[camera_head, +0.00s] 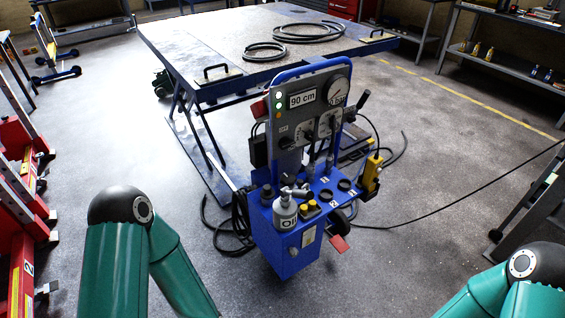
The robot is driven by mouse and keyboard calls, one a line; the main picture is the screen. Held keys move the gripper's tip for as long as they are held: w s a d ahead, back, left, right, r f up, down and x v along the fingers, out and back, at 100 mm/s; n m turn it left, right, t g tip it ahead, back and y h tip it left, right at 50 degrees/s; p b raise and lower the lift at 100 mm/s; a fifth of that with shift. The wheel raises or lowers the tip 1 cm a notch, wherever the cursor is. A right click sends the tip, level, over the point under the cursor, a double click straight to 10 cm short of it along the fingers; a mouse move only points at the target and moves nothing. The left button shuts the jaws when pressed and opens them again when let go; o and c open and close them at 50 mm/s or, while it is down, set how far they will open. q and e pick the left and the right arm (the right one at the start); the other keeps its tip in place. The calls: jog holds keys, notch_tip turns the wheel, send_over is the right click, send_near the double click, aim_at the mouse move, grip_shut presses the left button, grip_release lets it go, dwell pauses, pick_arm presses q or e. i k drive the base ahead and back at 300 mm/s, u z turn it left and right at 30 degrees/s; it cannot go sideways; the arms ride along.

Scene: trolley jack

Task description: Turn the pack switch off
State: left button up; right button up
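A blue hydraulic pack (273,238) stands in the middle of the floor, with an upright grey panel (295,122) on it. The panel carries a "90 cm" display (302,99), a round dial gauge (336,91), small indicator lamps at its left edge and several dark knobs or switches. A small dark control (287,142) sits low on the panel's left, under a small label that I cannot read. I cannot tell which control is the pack switch or its position. Both my green arms show at the bottom corners. Neither gripper is in view.
A large blue lift table (205,45) with coiled hoses stands behind the pack. A grey bottle (285,212) stands on the pack's top, and a yellow hand control (371,174) hangs at its right. Black hoses and cables lie around it. Red equipment (22,265) stands at left.

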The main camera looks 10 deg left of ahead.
aim_at(285, 142)
jog(key=u, duration=0.05)
jog(key=k, duration=0.55)
jog(key=z, duration=0.9)
jog(key=i, duration=0.1)
jog(key=u, duration=2.35)
jog(key=i, duration=1.3)
jog(key=u, duration=1.4)
jog(key=i, duration=0.15)
jog(key=z, duration=3.5)
jog(key=i, duration=0.4)
jog(key=u, duration=0.35)
